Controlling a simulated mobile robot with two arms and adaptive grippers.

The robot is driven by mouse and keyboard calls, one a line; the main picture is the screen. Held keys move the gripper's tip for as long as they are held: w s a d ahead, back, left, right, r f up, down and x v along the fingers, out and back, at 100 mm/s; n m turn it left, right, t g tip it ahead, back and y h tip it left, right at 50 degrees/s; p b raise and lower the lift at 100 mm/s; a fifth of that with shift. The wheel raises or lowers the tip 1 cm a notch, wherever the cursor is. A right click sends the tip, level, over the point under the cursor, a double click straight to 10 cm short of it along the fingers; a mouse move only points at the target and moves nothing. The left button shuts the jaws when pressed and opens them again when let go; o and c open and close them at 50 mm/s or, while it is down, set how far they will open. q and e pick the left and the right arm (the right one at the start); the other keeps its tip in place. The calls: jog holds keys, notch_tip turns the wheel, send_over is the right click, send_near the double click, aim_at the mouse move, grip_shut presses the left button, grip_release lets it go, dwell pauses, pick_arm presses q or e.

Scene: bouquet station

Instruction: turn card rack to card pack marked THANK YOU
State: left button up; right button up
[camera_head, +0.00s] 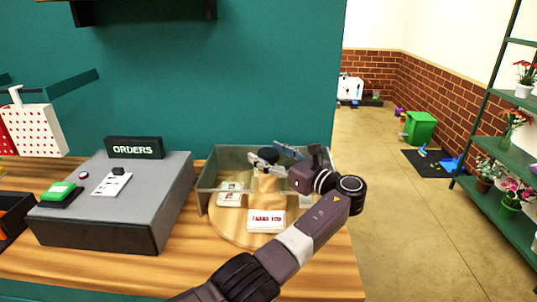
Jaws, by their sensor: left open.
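The card rack is a round wooden turntable (225,228) on the counter, with a dark knob (268,153) standing over its middle. A white card pack with red print (266,221) lies at its front. Other card packs (229,199) lie on its left side. The lettering is too small to read, so I cannot tell which pack says THANK YOU. My left gripper (275,156) is open at the knob, its fingers at knob height; I cannot tell whether they touch it. My left wrist and arm hide the rack's right side. My right gripper is not in view.
A clear greenish guard (205,186) stands around the rack's back and sides. A grey ORDERS console (110,225) with a green button (62,193) stands to the left. A red-dotted white bag (36,130) is at far left. Open floor (400,210) lies right of the counter.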

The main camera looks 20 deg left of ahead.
pick_arm(q)
jog(key=v, duration=0.7)
jog(key=shift+s+d+f, duration=0.1)
jog(key=shift+d, duration=0.1)
